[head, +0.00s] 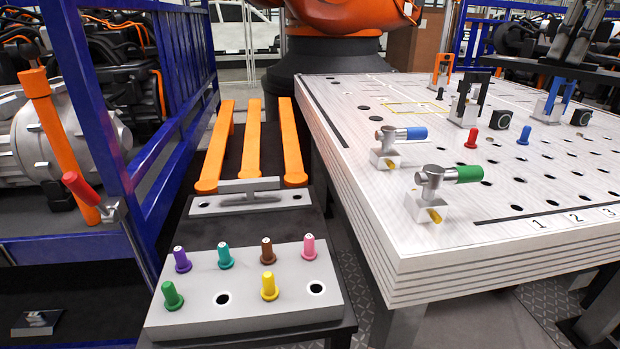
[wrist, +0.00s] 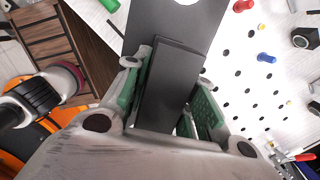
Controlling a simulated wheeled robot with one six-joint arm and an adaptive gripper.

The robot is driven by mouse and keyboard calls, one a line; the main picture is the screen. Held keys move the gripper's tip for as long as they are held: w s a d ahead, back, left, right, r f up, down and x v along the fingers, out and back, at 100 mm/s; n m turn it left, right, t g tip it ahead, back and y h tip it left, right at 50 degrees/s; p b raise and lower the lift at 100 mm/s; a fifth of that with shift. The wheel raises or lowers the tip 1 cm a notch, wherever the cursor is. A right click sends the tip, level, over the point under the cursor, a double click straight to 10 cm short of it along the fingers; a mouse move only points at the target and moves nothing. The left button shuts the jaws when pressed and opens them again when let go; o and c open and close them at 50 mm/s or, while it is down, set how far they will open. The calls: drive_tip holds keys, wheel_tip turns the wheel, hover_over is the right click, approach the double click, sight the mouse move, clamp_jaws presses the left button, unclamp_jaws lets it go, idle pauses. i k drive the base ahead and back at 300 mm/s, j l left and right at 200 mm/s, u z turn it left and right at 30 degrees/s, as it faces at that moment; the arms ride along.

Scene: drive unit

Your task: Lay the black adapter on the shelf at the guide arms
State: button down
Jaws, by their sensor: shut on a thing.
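My gripper (wrist: 165,105), with green-lined fingers, is shut on the upright dark block of the black adapter (wrist: 205,18). The adapter's wide flat plate with a round hole extends beyond the fingers in the wrist view. In the head view, the adapter (head: 535,66) appears as a dark flat plate at the upper right. It is held above the far right part of the white table, and my gripper (head: 577,45) is partly cut off by the frame. Three long orange guide arms (head: 253,140) lie over a black shelf (head: 234,150) left of the table. No adapter is on that shelf.
The white perforated table (head: 340,165) carries clamps with blue (head: 403,133) and green (head: 468,174) handles, plus pegs and black blocks. A grey peg block (head: 245,293) sits in front of the guide arms. A blue frame (head: 105,150) stands left of the shelf. An orange robot (head: 350,15) stands behind.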

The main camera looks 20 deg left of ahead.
sight(251, 232)
drive_tip(key=j+u, duration=0.35)
drive_tip(key=i+j+u, duration=0.15)
drive_tip(key=j+u, duration=0.15)
drive_tip(key=j, duration=0.2)
drive_tip(key=i+j+u, duration=0.1)
drive_tip(key=j+u, duration=0.25)
drive_tip(key=j, duration=0.1)
